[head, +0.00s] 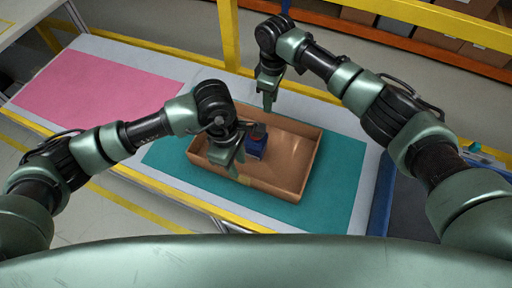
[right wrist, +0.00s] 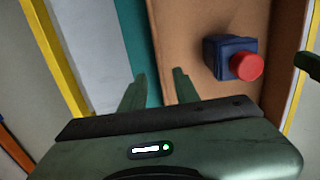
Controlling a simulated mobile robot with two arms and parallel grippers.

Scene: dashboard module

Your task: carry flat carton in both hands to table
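The flat carton (head: 290,178) is a shallow, open brown tray lying on a teal mat. It also shows in the right wrist view (right wrist: 192,40). Inside it stands a blue block with a red round button (head: 256,143), which shows clearly in the right wrist view (right wrist: 232,57). My left gripper (head: 232,168) points down at the near wall, its fingers apart; its exact contact with the wall is unclear. My right gripper (head: 268,104) is at the far wall. In the right wrist view its fingers (right wrist: 156,88) are open, one on each side of that wall.
The teal mat (head: 338,190) and a pink mat (head: 97,88) lie on a light grey table with yellow edges. The pink mat is clear. A yellow post and rail (head: 229,40) stand behind the table. Shelves with boxes (head: 405,22) are at the back right.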

